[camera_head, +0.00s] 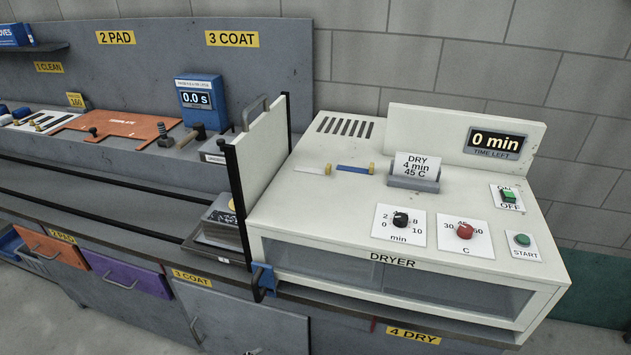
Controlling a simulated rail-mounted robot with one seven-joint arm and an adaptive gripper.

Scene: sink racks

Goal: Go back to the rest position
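My gripper and arm do not show in the head view, so I cannot see the rest position or how the gripper stands. The white dryer (345,210) fills the right of the view. Its display (496,142) reads "0 min" time left. A card (415,168) on top reads "DRY 4 min 45 C". It has a black minute knob (400,219), a red temperature knob (465,231), a green on/off switch (508,196) and a green start button (522,240).
An upright white panel (262,150) with a grey handle stands at the dryer's left side. A blue timer box (201,98) reads "0.0 s". An orange plate (115,125) lies farther left. Orange (50,248) and purple (125,275) drawers sit below the dark rails.

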